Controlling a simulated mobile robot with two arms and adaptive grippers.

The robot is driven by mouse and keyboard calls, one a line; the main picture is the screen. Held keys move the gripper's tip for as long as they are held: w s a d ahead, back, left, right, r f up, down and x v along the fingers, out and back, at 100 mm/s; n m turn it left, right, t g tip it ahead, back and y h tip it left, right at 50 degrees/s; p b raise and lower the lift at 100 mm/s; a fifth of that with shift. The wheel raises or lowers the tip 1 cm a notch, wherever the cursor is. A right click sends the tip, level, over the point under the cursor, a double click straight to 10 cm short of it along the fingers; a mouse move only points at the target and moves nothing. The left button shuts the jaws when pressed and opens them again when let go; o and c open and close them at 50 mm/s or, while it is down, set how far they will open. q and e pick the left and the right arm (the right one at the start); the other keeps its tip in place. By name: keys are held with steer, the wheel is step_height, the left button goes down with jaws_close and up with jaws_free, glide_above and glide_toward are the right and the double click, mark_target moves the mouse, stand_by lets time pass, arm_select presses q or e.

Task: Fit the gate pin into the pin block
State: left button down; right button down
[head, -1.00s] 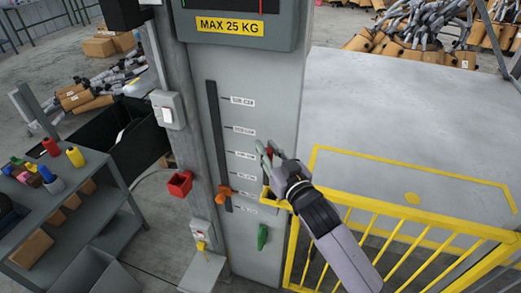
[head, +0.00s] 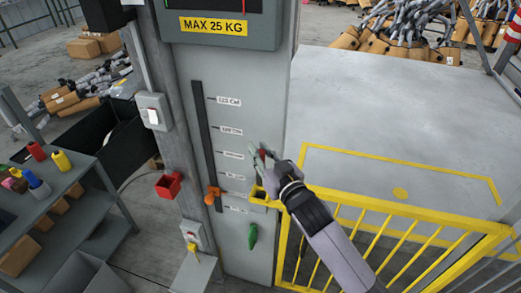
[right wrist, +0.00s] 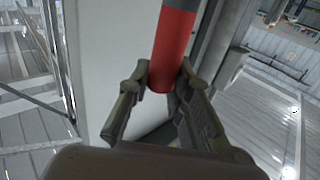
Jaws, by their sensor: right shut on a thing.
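The gate pin is a red rod with a grey end (right wrist: 175,40). In the head view only a small red part (head: 264,153) shows between the fingers. My right gripper (head: 261,160) is shut on it; the right wrist view shows the two fingers (right wrist: 160,88) on either side of the rod. A yellow block (head: 260,195), apparently the pin block, sits on the grey post at the gate's left end. The gripper is above it in the picture, with the pin apart from it. The hand partly hides the block's right side. My left gripper is not in view.
The yellow gate (head: 400,212) runs right from the grey post (head: 262,90). An orange slider (head: 212,195), a red box (head: 168,186) and a green handle (head: 252,236) are close by. A grey shelf cart (head: 85,180) stands left. The floor behind the gate is clear.

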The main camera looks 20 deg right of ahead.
steer(key=shift+f+b, duration=0.6)
steer(key=shift+f, duration=0.55)
steer(key=shift+f+b, duration=1.9)
steer(key=shift+f, duration=1.15)
steer(key=c, duration=1.4)
jaws_free()
steer(key=shift+o, duration=0.2)
steer(key=shift+f, duration=0.15)
steer(key=s+d, duration=0.2)
steer(key=s, duration=0.9)
steer(key=shift+s+d, duration=0.15)
steer(key=shift+s, duration=0.25)
